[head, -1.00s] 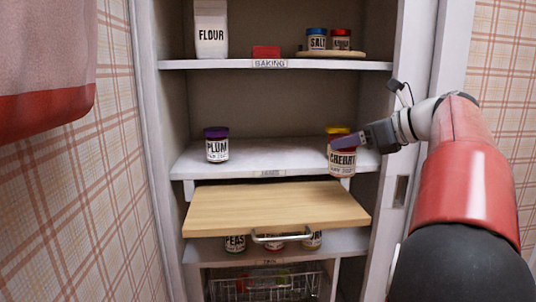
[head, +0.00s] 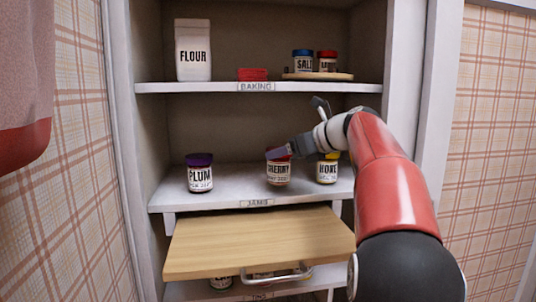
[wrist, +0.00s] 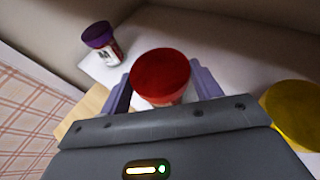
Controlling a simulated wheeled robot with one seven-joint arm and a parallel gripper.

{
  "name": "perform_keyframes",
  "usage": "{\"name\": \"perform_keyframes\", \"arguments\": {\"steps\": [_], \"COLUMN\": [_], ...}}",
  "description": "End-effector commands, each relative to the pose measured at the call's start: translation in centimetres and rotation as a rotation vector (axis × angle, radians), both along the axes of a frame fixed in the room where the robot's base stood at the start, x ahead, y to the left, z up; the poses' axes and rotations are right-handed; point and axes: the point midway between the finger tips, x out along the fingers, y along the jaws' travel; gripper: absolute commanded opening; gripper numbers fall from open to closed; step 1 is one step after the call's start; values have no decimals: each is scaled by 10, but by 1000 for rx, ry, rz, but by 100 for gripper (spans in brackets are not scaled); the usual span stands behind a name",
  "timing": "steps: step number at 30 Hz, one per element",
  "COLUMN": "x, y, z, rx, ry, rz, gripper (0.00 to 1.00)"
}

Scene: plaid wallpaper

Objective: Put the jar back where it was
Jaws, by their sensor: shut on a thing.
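The cherry jar (head: 278,173), with a red lid and a white label, is in my gripper (head: 281,153) at the middle of the jams shelf. In the wrist view its red lid (wrist: 160,76) sits between the two purple fingers (wrist: 160,92), which are shut on it. The jar looks upright, between the plum jar and the honey jar. I cannot tell whether its base touches the shelf. The jams shelf (head: 225,196) is white and carries a "JAMS" label on its front edge.
The plum jar (head: 200,174), purple-lidded, stands left on the shelf. The honey jar (head: 327,170), yellow-lidded, stands right, close to my gripper. A pulled-out wooden board (head: 260,242) juts out below. The baking shelf (head: 210,87) is above, holding flour (head: 193,52) and spice jars.

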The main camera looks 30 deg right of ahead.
Motion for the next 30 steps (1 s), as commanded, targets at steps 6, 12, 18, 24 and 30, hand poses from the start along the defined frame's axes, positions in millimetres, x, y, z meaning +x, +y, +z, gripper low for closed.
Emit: {"name": "perform_keyframes", "arguments": {"steps": [6,12,18,24,30], "x": [14,42,51,51,51], "y": [7,20,23,23,23], "z": [1,2,-15,-14,-18], "rx": [0,0,0,0,0], "ry": [-1,-1,-2,-2,0], "rz": [0,4,-2,-1,-1], "gripper": [26,26,26,26,70]}}
